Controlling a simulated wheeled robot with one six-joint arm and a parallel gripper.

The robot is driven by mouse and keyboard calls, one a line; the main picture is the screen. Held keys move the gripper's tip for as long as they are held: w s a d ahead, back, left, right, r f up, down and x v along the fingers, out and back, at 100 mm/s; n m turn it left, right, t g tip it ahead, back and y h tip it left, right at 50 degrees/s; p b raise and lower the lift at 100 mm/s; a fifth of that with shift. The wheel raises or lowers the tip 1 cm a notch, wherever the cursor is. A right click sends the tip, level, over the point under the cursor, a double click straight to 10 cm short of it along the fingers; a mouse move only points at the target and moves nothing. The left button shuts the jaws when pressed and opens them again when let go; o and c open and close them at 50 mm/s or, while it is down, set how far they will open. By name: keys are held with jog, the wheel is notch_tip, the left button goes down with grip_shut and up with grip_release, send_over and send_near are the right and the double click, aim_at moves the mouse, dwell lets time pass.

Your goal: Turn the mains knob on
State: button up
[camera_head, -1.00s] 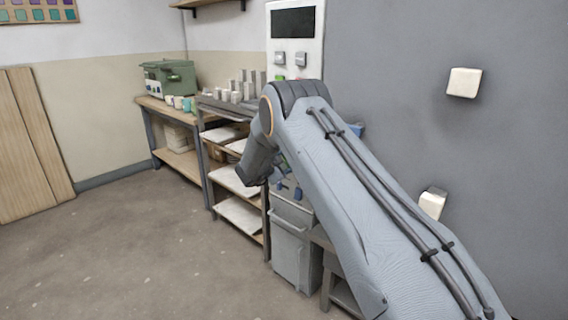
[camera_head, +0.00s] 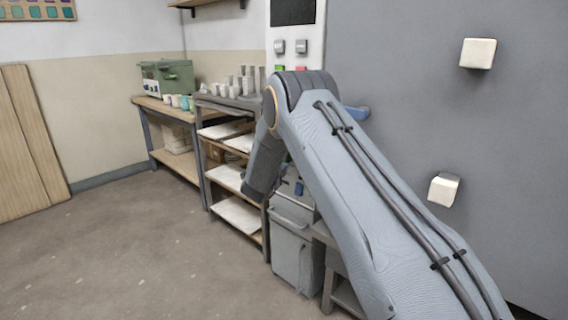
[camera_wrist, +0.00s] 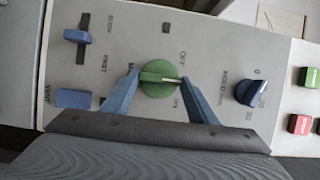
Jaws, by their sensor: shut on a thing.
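In the wrist view a round green knob (camera_wrist: 159,78) with a raised grip bar sits on a pale control panel (camera_wrist: 215,42). Its bar lies nearly level, with a pale mark at the right end. Lettering by it is mostly too small to read; one label at upper right looks like "OFF". The two blue fingers of my gripper (camera_wrist: 160,86) stand on the left and right of the knob, shut on it. In the head view my arm hides the gripper and the knob.
The panel also carries a blue slider (camera_wrist: 77,36), a blue rectangular button (camera_wrist: 73,98), a blue dial (camera_wrist: 250,92), a green button (camera_wrist: 310,77) and a red button (camera_wrist: 300,124). A shelf rack (camera_head: 205,150) stands left of my arm. Open floor lies at left.

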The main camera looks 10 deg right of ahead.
jog(key=m+h+b, duration=0.1)
jog(key=m+b, duration=0.1)
jog(key=m, duration=0.1)
jog(key=m+t+h+b, duration=0.1)
jog(key=m+b, duration=0.2)
jog(key=f+m+h+b, duration=0.1)
jog(key=m+b, duration=0.2)
jog(key=shift+w+a+m, duration=0.1)
jog(key=shift+m, duration=0.2)
jog(key=shift+m+h+b, duration=0.3)
jog(key=shift+h+b, duration=0.1)
jog(key=shift+b, duration=0.05)
jog(key=o, duration=1)
jog(key=shift+o, duration=0.2)
jog(key=p+v, duration=0.1)
jog(key=v, duration=0.6)
jog(key=shift+s+a+f, duration=0.15)
jog(key=shift+s+a, duration=0.05)
jog(key=shift+s, duration=0.15)
